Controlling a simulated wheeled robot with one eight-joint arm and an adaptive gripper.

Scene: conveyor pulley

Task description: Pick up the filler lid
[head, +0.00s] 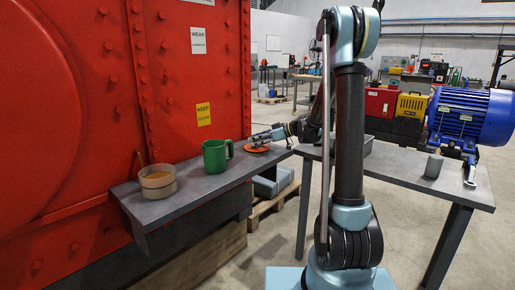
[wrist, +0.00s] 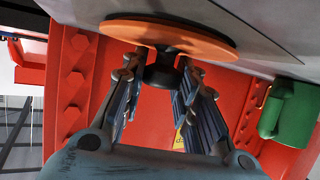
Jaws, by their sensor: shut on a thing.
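The filler lid (head: 257,150) is an orange disc at the far right end of the grey shelf (head: 200,183) in the head view. In the wrist view the lid (wrist: 190,37) spans the top, with a dark knob at its middle. My gripper (head: 260,139) comes in from the right, above the lid. In the wrist view my gripper (wrist: 161,75) is shut on the lid's knob, one finger on each side. The lid is at or very close to the shelf surface; I cannot tell whether it touches.
A green mug (head: 216,157) stands on the shelf left of the lid, and also shows in the wrist view (wrist: 290,112). A pale pot (head: 157,184) with a stick stands further left. A red riveted wall (head: 160,80) rises behind. A table (head: 410,168) with a blue motor (head: 468,116) is at right.

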